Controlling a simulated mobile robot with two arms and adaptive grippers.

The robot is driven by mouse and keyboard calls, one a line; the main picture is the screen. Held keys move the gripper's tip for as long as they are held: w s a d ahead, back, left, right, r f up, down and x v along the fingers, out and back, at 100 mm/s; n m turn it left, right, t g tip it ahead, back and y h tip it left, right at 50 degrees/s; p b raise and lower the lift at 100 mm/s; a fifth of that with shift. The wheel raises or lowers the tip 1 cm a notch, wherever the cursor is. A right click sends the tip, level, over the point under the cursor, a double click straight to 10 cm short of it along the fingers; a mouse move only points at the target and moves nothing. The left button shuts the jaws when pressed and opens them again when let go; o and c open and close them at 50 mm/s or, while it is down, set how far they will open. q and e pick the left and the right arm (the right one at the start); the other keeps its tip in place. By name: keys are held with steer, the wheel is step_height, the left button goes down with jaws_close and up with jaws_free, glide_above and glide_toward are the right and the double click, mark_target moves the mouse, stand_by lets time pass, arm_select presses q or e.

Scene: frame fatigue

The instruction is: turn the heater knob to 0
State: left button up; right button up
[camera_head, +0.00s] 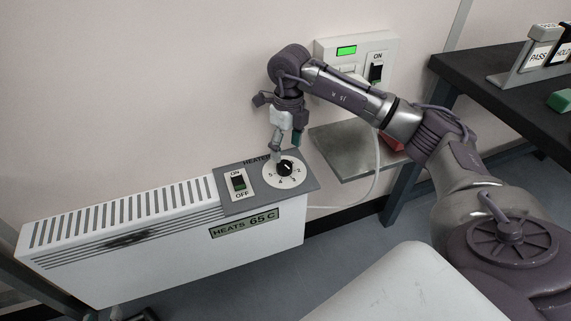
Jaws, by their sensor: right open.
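The heater (160,260) is a long white box against the wall at the lower left, labelled "HEATS 65 C". Its grey control panel (252,202) carries a black knob (285,168) on a white numbered dial (272,180), and an ON/OFF switch (239,184). Numbers 2 to 5 show on the dial; the far part is hidden behind my gripper. My right gripper (285,150) points down over the dial, open, with its fingertips close to the knob. I cannot tell whether they touch it. My left gripper is out of view.
A wall box (385,50) with a green display and an ON switch is behind my right arm. A grey plate (338,160) is beside the heater, with a cable near it. A dark table (480,80) at the right holds a PASS/HOLD stand (530,62) and a green block (561,101).

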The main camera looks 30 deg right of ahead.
mark_target(285, 165)
step_height(285, 165, down, 5)
steer(key=shift+a+f+b, duration=0.15)
steer(key=shift+f+b, duration=0.05)
steer(key=shift+b, duration=0.3)
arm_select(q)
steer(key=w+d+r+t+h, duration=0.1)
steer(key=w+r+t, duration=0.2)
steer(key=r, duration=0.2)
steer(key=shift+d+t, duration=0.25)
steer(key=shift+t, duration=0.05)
arm_select(e)
steer(key=c, duration=1.1)
